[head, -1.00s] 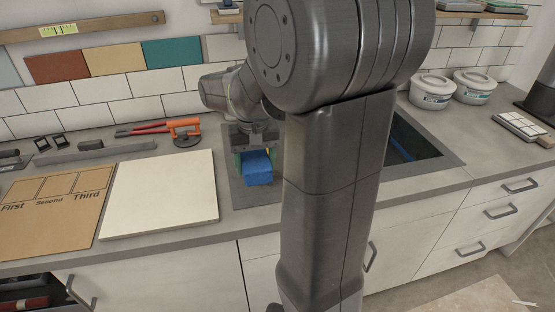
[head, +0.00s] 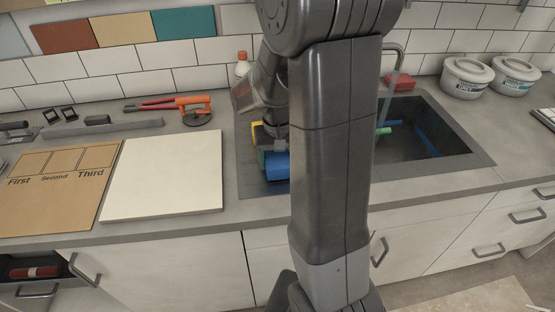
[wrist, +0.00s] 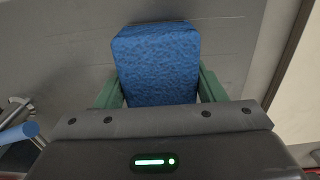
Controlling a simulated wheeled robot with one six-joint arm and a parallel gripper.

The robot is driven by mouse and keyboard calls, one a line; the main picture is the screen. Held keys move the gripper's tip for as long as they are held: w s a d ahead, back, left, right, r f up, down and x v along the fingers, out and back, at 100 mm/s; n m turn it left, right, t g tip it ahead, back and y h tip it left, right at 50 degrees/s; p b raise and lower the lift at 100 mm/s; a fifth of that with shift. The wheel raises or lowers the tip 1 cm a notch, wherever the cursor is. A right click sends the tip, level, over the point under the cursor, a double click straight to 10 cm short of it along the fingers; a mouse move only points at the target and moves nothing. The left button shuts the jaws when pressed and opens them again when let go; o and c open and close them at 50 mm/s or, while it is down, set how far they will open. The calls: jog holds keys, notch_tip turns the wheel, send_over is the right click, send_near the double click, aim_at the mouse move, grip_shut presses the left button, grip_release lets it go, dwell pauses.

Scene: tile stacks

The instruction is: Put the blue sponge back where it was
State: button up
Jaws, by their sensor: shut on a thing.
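The blue sponge (head: 278,166) is a block held in my gripper (head: 272,157), over the metal drainer area left of the sink basin. In the wrist view, the sponge (wrist: 157,62) sits between the two green fingers of my gripper (wrist: 157,88), which are shut on its sides. The grey metal surface (wrist: 60,50) lies beyond it. I cannot tell whether the sponge touches that surface. My arm hides part of the counter behind it. A patch of yellow (head: 261,136) shows just behind the gripper, mostly hidden.
The sink basin (head: 425,140) with a tap (head: 402,50) and a red block (head: 403,81) is right of my arm. A pale board (head: 163,175) and a labelled brown board (head: 55,190) lie left. A bottle (head: 242,64) stands behind. A drawer (head: 35,270) is open below.

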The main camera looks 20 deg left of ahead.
aim_at(278, 155)
jog(key=shift+f, duration=0.25)
jog(key=shift+f, duration=0.2)
jog(key=o, duration=0.9)
jog(key=shift+r, duration=0.1)
notch_tip(278, 155, up, 12)
jog(key=shift+r, duration=0.15)
